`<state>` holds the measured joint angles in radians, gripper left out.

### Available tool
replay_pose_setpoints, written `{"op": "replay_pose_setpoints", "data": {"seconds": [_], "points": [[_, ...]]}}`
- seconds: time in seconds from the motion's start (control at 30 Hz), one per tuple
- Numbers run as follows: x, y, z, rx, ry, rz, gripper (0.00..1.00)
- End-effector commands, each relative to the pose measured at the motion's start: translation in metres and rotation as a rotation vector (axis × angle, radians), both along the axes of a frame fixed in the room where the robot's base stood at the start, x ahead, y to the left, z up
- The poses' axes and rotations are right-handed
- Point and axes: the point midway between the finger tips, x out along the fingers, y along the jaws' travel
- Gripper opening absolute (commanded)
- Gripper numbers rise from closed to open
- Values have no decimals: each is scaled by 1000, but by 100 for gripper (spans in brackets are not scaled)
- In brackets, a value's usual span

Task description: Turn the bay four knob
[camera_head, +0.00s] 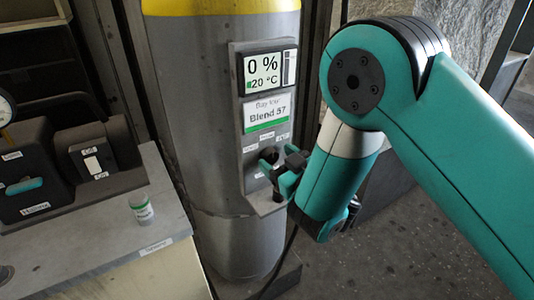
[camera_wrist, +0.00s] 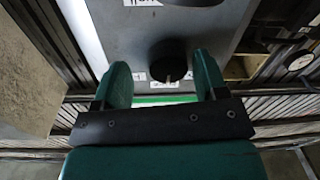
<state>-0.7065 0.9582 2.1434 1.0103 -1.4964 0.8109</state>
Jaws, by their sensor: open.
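The bay four panel (camera_head: 236,130) is mounted on the front of a grey cylinder. Its display (camera_head: 265,72) reads 0 % and 20 °C, above a label with "Blend 57". A dark round knob (camera_head: 270,157) sits low on the panel, partly hidden by my gripper in the head view. My gripper (camera_head: 284,172) is open in front of the lower panel. Its teal fingers (camera_wrist: 163,75) stand apart on either side of the knob; I cannot tell whether they touch it.
The grey cylinder (camera_head: 190,120) with a yellow top stands behind the panel. At left, a bench (camera_head: 110,235) carries a small labelled jar (camera_head: 141,209) and a dark switch box (camera_head: 98,160). A ledge (camera_head: 262,203) juts out below the knob. Open floor shows at lower right.

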Motion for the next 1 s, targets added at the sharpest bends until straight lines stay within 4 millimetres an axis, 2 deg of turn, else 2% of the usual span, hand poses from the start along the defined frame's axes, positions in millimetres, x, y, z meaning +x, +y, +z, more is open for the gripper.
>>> {"op": "replay_pose_setpoints", "data": {"seconds": [0.23,0.27,0.47,0.77,1.0], "points": [[-3,10,-1,-1,0,15,66],[-3,11,-1,-2,0,16,64],[-3,11,-1,0,0,17,18],[-3,10,0,-17,-10,16,17],[-3,9,1,-110,-73,15,17]]}}
